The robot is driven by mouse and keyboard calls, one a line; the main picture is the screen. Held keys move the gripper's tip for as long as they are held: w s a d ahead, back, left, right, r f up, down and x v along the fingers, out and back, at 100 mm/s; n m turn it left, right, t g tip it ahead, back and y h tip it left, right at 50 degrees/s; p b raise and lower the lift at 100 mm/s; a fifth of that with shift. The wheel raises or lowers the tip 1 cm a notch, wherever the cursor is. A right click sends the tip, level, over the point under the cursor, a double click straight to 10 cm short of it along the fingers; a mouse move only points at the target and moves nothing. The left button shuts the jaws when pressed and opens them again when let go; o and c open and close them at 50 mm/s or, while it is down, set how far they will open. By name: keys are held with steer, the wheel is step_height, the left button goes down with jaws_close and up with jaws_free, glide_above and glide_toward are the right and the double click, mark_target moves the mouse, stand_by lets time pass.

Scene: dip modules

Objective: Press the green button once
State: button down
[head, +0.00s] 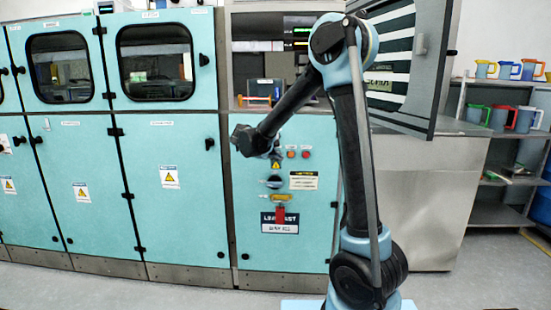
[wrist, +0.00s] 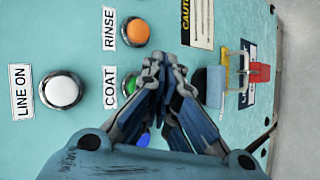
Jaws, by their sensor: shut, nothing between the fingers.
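The panel (wrist: 80,30) fills most of the wrist view. Beside its COAT label (wrist: 110,87), a green button (wrist: 129,83) is partly hidden by my gripper (wrist: 163,62). The fingers are shut and empty, with their tips together over the panel just right of that button. I cannot tell whether they touch anything. In the head view my gripper is at the cabinet's control panel, largely hidden by the wrist, and no green button can be made out.
An orange button (wrist: 135,33) labelled RINSE and a white button (wrist: 60,90) labelled LINE ON are nearby. A blue handle (wrist: 215,86), yellow hasp (wrist: 237,70) and red tag (wrist: 259,73) stick out on the right. An open striped door (head: 436,70) stands right of my arm.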

steer(key=shift+w+r, duration=0.1)
steer(key=shift+w, duration=0.7)
stand_by(1.5)
steer(key=shift+s, duration=0.85)
steer(key=s, duration=0.5)
steer(key=shift+a, duration=0.1)
stand_by(0.5)
stand_by(0.5)
